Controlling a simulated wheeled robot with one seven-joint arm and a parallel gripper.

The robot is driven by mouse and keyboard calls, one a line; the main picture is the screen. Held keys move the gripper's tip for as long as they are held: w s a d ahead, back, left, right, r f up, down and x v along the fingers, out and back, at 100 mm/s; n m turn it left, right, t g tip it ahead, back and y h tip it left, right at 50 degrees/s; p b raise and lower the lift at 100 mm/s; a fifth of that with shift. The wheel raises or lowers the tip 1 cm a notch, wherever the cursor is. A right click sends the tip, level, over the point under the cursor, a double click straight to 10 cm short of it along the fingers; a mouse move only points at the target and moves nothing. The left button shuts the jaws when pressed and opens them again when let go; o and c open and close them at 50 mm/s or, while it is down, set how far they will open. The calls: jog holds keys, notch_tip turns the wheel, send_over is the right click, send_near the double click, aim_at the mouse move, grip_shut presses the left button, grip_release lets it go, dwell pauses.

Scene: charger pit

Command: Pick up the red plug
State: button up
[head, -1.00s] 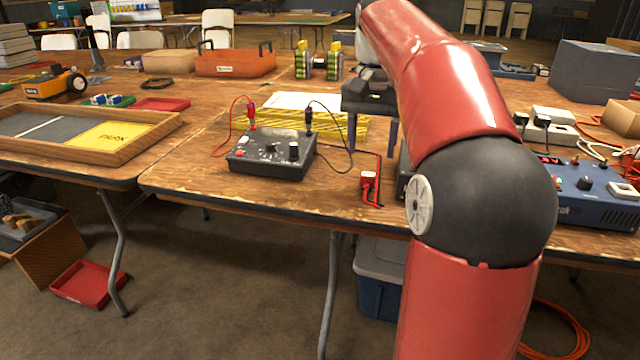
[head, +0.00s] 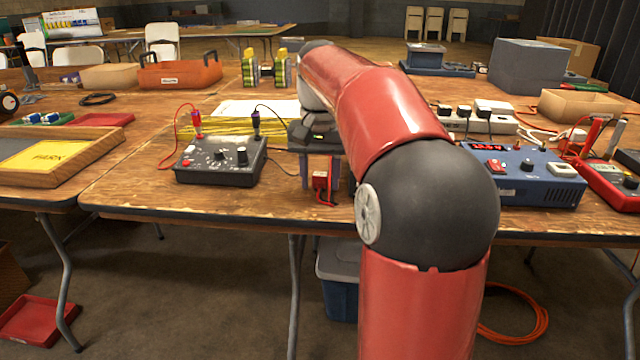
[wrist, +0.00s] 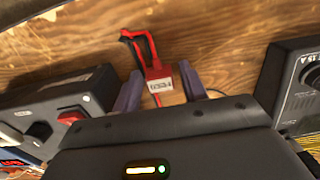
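A small red plug (head: 319,181) with a white label lies near the front edge of the wooden table. It also shows in the wrist view (wrist: 158,84), with a dark and red lead at its far end. My gripper (head: 318,184) points down at it with the two purple-grey fingers spread. In the wrist view my gripper (wrist: 159,72) is open, with one finger on each side of the plug and a gap visible on both sides. I cannot tell exactly how low the fingertips are relative to the plug.
A blue powered unit (head: 530,177) and a red meter (head: 612,184) stand to the right. Another dark box (wrist: 292,85) is close to the right finger in the wrist view.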

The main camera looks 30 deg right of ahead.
jog(key=c, duration=0.8)
jog(key=shift+r, duration=0.15)
